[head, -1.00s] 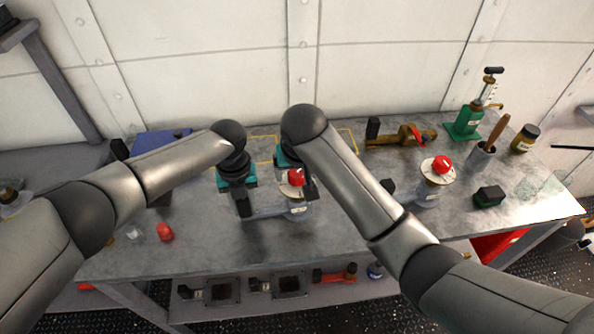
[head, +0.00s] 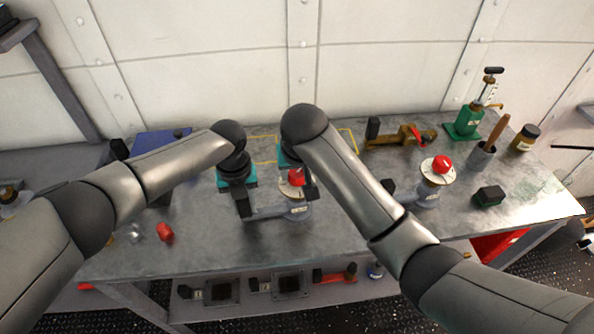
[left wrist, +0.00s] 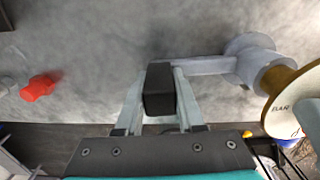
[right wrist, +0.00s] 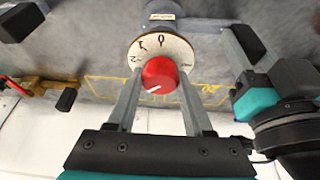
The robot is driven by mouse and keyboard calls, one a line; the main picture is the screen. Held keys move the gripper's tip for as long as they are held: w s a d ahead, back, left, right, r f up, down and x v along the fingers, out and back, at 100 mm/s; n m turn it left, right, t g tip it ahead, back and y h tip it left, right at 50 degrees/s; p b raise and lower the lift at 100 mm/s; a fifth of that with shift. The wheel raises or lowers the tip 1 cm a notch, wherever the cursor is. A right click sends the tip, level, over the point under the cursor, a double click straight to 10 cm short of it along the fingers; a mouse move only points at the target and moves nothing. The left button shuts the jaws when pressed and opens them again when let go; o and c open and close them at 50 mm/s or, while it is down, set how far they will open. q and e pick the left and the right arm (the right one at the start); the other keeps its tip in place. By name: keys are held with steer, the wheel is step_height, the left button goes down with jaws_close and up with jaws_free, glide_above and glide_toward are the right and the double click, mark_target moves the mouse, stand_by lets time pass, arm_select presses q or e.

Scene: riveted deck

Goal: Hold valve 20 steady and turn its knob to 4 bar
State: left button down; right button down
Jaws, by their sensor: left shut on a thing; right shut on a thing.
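A grey valve (head: 299,208) with a pale dial and red knob (head: 296,178) stands mid-bench; its label is too small to read surely. My left gripper (head: 245,207) is shut on the black block (left wrist: 160,88) at the end of the valve's side pipe (left wrist: 205,65). My right gripper (right wrist: 158,80) is shut on the red knob, which also shows in the right wrist view (right wrist: 160,72). The knob's white mark points to the lower left there. The dial (right wrist: 143,48) shows 0 at the top; the figure near the mark is hidden. The left wrist view shows the dial's edge (left wrist: 285,95).
A second red-knobbed valve (head: 430,185) stands to the right. Behind are a brass fitting (head: 400,137) and a green hand pump (head: 467,122). A dark green block (head: 489,197) lies at the right. A red piece (head: 165,232) lies front left. The front middle is clear.

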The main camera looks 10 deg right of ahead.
steer(key=shift+n+g+y, duration=0.15)
steer(key=shift+n+y, duration=0.35)
steer(key=shift+n, duration=0.9)
steer(key=shift+n+g+y, duration=0.15)
steer(key=shift+n+y, duration=0.35)
steer(key=shift+n, duration=0.9)
steer(key=shift+c, duration=1.4)
jaws_free()
steer(key=shift+r, duration=0.1)
steer(key=v, duration=1.2)
steer(key=shift+d, duration=0.15)
arm_select(q)
steer(key=shift+c, duration=2.2)
jaws_free()
